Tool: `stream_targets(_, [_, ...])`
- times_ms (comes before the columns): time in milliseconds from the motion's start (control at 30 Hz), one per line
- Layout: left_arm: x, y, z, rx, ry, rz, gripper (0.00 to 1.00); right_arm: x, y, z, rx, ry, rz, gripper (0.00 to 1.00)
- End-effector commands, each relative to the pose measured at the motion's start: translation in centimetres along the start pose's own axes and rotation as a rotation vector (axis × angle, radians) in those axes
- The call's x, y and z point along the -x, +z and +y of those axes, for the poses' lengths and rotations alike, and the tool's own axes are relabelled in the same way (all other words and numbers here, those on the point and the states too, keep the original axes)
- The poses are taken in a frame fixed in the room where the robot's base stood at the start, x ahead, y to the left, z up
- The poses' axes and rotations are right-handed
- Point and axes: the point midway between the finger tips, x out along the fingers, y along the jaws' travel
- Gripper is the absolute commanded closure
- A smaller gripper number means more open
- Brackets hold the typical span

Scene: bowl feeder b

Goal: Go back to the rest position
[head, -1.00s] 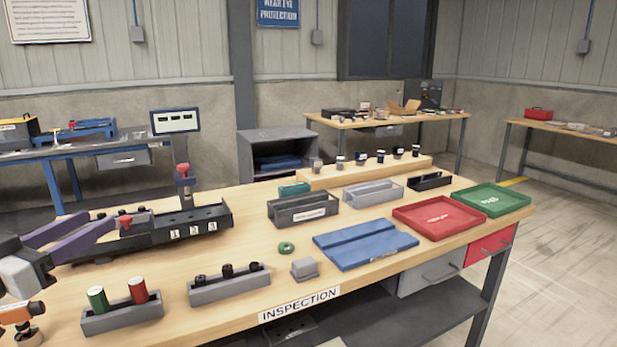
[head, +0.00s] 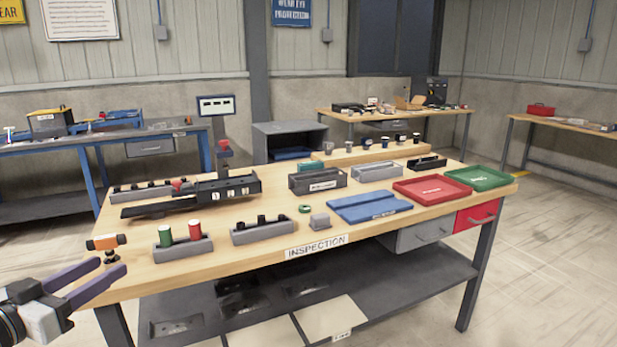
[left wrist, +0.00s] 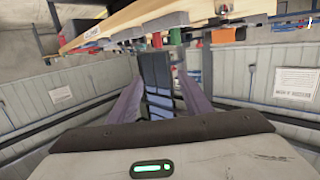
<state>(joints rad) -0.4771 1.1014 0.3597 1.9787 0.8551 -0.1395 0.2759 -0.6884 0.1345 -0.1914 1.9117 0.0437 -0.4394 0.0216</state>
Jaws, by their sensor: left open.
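My left gripper (head: 98,277) is at the lower left in the head view, just off the table's left front corner. Its two purple fingers are apart with nothing between them. In the left wrist view the fingers (left wrist: 159,97) also stand apart and empty, and the picture is upside down, with the table edge along its top. My right gripper is not in view. The inspection table (head: 190,280) stands to the right of the left gripper, and the gripper does not appear to hold or touch anything.
A grey holder (head: 183,251) with a green and a red cylinder is near the front edge. A red tray (head: 431,190) and green tray (head: 478,178) lie at the right. Floor right of the table is clear.

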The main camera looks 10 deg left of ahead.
Motion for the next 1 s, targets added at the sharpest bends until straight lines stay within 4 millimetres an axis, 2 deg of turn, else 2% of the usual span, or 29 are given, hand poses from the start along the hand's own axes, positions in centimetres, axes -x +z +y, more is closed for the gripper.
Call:
stream_targets(33, [0.3, 1.9, 0.0, 0.008, -0.010, -0.023, 0.55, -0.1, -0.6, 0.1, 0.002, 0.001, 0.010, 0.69])
stream_targets(167, [1.1, 6.8, 0.4, 0.013, -0.034, -0.090, 0.55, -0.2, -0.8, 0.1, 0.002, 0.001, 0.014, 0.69])
stream_targets(267, [2.2, 12.0, 1.4, 0.022, -0.051, -0.162, 0.55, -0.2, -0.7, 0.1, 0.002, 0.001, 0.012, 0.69])
stream_targets(333, [3.4, 16.4, 2.8, 0.027, -0.062, -0.224, 0.55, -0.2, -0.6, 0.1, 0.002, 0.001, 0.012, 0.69])
stream_targets(400, [4.8, 21.2, 4.9, 0.035, -0.066, -0.296, 0.55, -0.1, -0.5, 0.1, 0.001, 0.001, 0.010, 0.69])
stream_targets(467, [6.1, 25.0, 7.2, 0.039, -0.065, -0.356, 0.55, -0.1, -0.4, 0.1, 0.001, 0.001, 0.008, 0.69])
stream_targets(500, [7.0, 27.4, 8.9, 0.041, -0.060, -0.396, 0.55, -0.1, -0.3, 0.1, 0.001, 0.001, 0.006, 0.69])
stream_targets(567, [8.4, 30.6, 11.9, 0.046, -0.050, -0.452, 0.55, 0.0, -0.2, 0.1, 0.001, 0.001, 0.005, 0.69])
stream_targets(600, [9.3, 32.6, 14.0, 0.050, -0.041, -0.490, 0.55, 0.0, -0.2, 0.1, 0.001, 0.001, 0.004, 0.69])
stream_targets(700, [11.4, 36.5, 19.6, 0.055, -0.011, -0.569, 0.55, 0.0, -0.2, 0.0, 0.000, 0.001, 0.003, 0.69])
stream_targets(800, [12.9, 38.7, 24.5, 0.057, 0.019, -0.625, 0.55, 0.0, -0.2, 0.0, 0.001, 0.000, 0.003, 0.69])
stream_targets(900, [13.8, 39.9, 28.0, 0.057, 0.043, -0.661, 0.55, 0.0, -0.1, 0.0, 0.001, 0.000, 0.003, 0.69])
stream_targets(1000, [14.2, 40.3, 29.9, 0.054, 0.057, -0.679, 0.55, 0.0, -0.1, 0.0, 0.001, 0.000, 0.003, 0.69])
